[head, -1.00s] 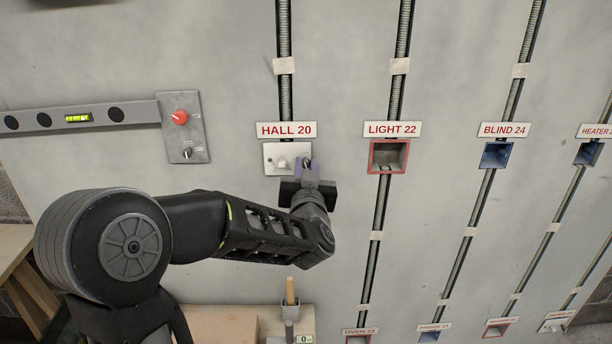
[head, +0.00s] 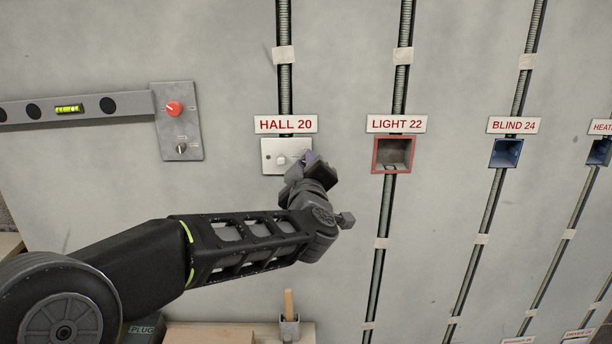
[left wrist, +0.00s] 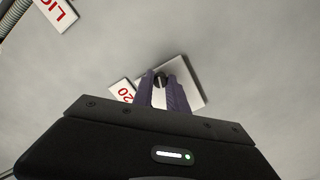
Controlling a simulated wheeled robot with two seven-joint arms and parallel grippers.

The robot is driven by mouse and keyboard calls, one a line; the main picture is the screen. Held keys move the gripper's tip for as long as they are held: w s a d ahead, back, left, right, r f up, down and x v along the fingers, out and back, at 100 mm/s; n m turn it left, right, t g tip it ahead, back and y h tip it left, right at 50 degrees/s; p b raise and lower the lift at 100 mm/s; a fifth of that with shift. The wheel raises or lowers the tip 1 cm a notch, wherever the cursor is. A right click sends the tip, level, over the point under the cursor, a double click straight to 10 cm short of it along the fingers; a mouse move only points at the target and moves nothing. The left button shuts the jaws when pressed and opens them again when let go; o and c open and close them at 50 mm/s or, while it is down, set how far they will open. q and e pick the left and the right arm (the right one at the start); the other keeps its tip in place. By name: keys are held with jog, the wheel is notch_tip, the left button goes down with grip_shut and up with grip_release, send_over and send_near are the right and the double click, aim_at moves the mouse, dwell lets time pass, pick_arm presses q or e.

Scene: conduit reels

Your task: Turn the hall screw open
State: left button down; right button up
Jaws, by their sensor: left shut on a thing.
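The hall plate (head: 270,158) is a white switch plate under the HALL 20 label (head: 285,124). It has a pale rocker (head: 283,160) near its middle. My left gripper (head: 308,157) is at the plate's right side, rolled at an angle, and covers the screw in the head view. In the left wrist view the purple fingers (left wrist: 163,90) are shut on the dark, round hall screw (left wrist: 160,79), with the plate (left wrist: 196,82) tilted behind them. My right gripper is in neither view.
The red-rimmed LIGHT 22 box (head: 379,158) is open just right of my left gripper. A grey panel with a red knob (head: 174,108) and a spirit level (head: 75,109) are to the left. A holder with a wooden handle (head: 289,304) stands below.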

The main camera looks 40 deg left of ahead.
pick_arm(q)
jog(key=shift+n+b, duration=1.3)
jog(key=shift+n, duration=0.6)
jog(key=c, duration=1.3)
grip_release()
jog(key=v, duration=0.7)
jog(key=shift+s+d, duration=0.25)
jog(key=shift+s, duration=0.05)
